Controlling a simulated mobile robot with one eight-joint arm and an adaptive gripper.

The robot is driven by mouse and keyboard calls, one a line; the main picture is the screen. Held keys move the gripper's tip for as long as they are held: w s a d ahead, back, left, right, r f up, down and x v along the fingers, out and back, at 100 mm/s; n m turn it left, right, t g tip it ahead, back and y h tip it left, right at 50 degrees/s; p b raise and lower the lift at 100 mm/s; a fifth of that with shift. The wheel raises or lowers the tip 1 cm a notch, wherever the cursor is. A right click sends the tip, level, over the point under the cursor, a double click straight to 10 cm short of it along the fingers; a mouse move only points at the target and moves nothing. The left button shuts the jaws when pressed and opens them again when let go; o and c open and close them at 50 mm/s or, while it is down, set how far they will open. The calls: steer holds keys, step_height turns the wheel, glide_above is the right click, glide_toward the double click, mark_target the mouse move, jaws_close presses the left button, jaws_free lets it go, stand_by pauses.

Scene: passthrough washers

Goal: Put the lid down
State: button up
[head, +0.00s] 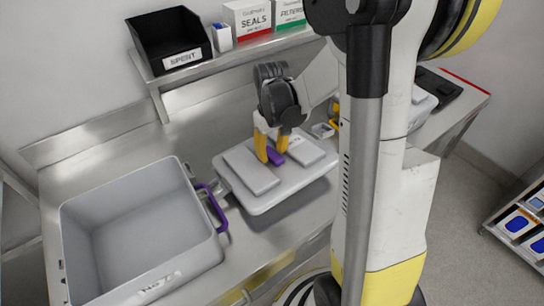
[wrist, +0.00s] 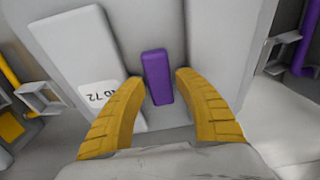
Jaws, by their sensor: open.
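The lid (head: 262,203) is a flat grey cover with two raised panels and a purple handle (head: 275,158) between them. It lies level at the middle of the steel counter, right of the grey tub. My gripper (head: 268,158) is over the lid with its yellow fingers down around the handle. In the wrist view, the purple handle (wrist: 157,77) stands between the two open fingertips (wrist: 157,85), with a gap on each side. A white label shows on the lid's left panel. What lies directly under the lid is hidden.
An open, empty grey tub (head: 140,225) with a purple side handle (head: 213,207) stands close to the lid's left. A shelf (head: 215,55) behind holds a black SPENT bin (head: 168,40) and boxes. My arm covers the right of the counter.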

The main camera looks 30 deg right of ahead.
mark_target(272, 154)
step_height(272, 154, up, 8)
steer(key=shift+f+p, duration=0.1)
steer(key=shift+p, duration=0.95)
steer(key=s+a+r+t, duration=0.7)
steer(key=s+a+r, duration=0.3)
steer(key=a, duration=0.3)
steer(key=shift+s, duration=0.6)
step_height(272, 154, down, 3)
steer(key=b, duration=0.2)
steer(key=shift+r+b, duration=0.1)
steer(key=shift+b, duration=0.3)
